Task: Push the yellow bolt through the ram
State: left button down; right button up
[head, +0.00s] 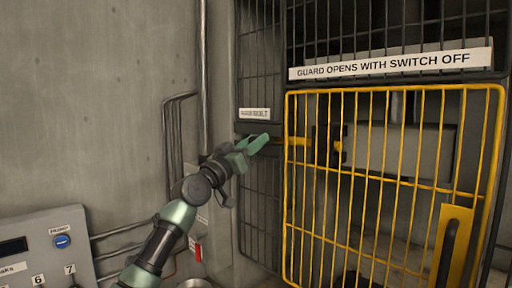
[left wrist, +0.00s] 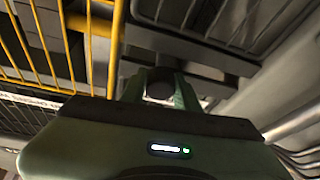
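The yellow bolt (head: 299,141) runs level through the upper left part of the yellow guard, partly behind its bars. Its near end lies by my left gripper (head: 258,143), which is in front of the dark frame post beside the guard. In the left wrist view, the green fingers of my left gripper (left wrist: 160,92) stand apart, with a dark round shape between them. I cannot tell whether they touch it. A grey block (head: 405,150), perhaps the ram, sits behind the guard bars. My right gripper is not in view.
A yellow barred guard (head: 365,180) covers the opening, under a sign (head: 390,64) reading "GUARD OPENS WITH SWITCH OFF". A small label (head: 255,113) is above the gripper. A grey control panel (head: 50,250) with a blue button stands at lower left. Pipes run along the wall.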

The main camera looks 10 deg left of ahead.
pick_arm(q)
jog(key=shift+d+f, duration=0.1)
jog(key=shift+f, duration=0.2)
jog(key=c, duration=1.1)
grip_release()
jog(key=shift+d+r, duration=0.15)
jog(key=shift+d, duration=0.15)
jog(key=shift+o, duration=0.2)
jog(key=shift+d+r, duration=0.1)
jog(key=shift+d, duration=0.1)
jog(key=shift+a, duration=0.2)
jog(key=shift+s+a, duration=0.15)
jog(key=shift+a, duration=0.1)
jog(key=b+v, duration=0.3)
jog(key=v, duration=0.4)
jog(key=shift+s+d, duration=0.2)
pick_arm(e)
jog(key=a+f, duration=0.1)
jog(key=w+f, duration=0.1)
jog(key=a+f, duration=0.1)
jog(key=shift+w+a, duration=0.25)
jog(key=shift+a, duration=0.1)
